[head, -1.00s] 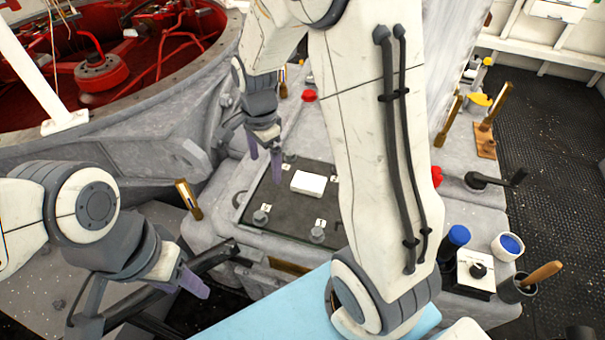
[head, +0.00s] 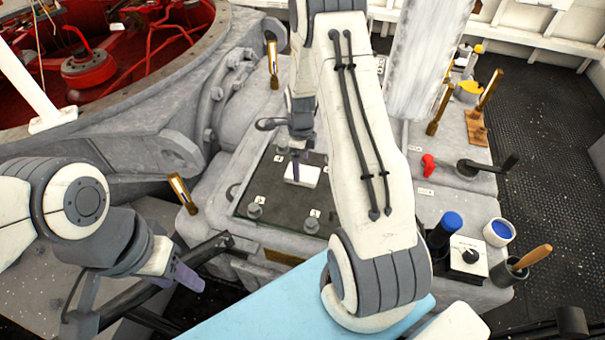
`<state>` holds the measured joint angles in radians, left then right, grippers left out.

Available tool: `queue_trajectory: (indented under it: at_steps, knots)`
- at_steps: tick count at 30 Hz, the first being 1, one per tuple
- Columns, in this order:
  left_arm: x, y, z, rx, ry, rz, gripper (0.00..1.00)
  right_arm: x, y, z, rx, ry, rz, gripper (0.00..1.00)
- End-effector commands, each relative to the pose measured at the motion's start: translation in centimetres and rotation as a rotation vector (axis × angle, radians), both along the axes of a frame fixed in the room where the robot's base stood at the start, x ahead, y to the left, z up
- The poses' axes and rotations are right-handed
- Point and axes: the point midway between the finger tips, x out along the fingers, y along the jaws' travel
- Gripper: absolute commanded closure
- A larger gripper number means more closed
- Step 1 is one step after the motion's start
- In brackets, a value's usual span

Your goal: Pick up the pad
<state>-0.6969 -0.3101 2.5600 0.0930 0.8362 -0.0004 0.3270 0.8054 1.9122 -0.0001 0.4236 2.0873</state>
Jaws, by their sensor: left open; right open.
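A white block-shaped pad (head: 307,177) lies on a dark panel (head: 280,206) set in the grey console. My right gripper (head: 297,165) hangs over the pad with its purple fingers pointing down. One finger overlaps the pad's far edge in the picture; I cannot tell whether it touches. The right gripper is open, and my own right arm hides part of the panel's right side. My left gripper (head: 187,279) is open and empty at the lower left, away from the panel.
Knobs (head: 255,208) stand on the panel around the pad. A blue-capped cylinder (head: 447,226), a white box with a black knob (head: 469,258), and a cup with a wooden-handled tool (head: 520,268) stand at the right. A brass-coloured post (head: 183,192) stands left of the panel.

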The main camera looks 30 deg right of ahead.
Motion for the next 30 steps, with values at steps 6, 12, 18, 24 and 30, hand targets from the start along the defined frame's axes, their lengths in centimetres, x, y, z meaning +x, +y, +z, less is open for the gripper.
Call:
queue_trajectory:
  at_steps: [6, 12, 18, 24, 30]
  knots:
    - [0.0, 0.0, 0.6, 0.0, 0.0, 0.0, 0.5, 0.0, 0.2, -2.9, 0.001, 0.002, 0.0, 0.0]
    - [0.0, 0.0, 0.6, 0.0, 0.0, 0.0, 0.5, 0.0, 0.2, -3.3, 0.0, 0.0, 0.0, 0.0]
    - [0.0, 0.0, 0.6, 0.0, 0.0, 0.0, 0.5, 0.0, 0.2, -3.3, 0.0, 0.0, 0.001, 0.42]
    - [0.0, 0.0, 0.6, 0.0, 0.0, 0.0, 0.5, 0.0, 0.2, -3.3, 0.0, 0.0, 0.001, 0.72]
    - [0.0, 0.0, 0.5, 0.0, 0.0, 0.0, 0.5, 0.1, 0.2, -2.6, -0.001, -0.002, 0.001, 0.72]
